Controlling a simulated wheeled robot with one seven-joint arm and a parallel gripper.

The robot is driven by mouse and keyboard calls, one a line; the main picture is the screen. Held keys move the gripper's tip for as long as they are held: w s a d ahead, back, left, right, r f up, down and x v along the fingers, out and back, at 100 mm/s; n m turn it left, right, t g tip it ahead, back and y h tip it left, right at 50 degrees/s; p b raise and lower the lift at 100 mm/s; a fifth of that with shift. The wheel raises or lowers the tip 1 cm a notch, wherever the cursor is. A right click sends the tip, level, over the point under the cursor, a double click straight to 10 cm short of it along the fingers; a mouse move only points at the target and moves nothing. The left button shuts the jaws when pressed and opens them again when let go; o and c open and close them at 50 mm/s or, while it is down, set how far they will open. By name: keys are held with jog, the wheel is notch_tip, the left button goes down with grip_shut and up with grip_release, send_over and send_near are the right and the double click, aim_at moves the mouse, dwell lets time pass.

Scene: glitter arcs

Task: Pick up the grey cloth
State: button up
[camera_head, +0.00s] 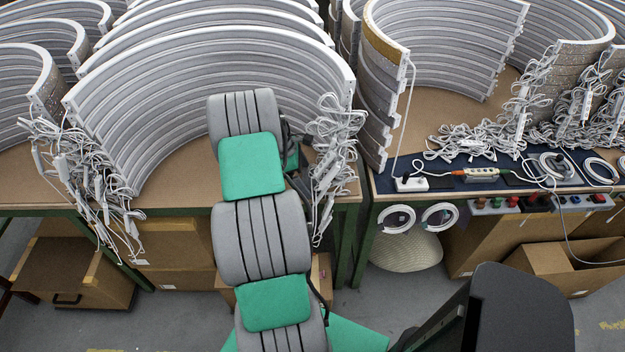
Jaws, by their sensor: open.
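I cannot make out a grey cloth in the head view. My arm, with grey ribbed covers and green joint covers, rises from the bottom middle and reaches over the front edge of the left table. My gripper does not show; the arm hides whatever lies behind it.
Stacked grey arcs (215,95) and hanging white cable bundles fill the left table (168,186). More arcs (450,45), cables and a power strip (482,173) lie on the right table. Cardboard boxes (565,262) stand below. A dark panel (515,315) shows at bottom right.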

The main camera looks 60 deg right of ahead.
aim_at(310, 178)
jog(key=shift+f, duration=0.2)
jog(key=c, duration=1.1)
jog(key=shift+r, duration=0.1)
jog(key=shift+r, duration=0.55)
notch_tip(310, 178, up, 2)
jog(key=shift+r+b, duration=0.1)
jog(key=shift+b, duration=0.35)
jog(key=w+a, duration=0.2)
jog(key=w, duration=0.3)
jog(key=w+a+b, duration=0.1)
jog(key=w+a, duration=0.2)
jog(key=w, duration=0.2)
jog(key=w+a+b, duration=0.1)
jog(key=w+a, duration=0.2)
jog(key=w, duration=0.3)
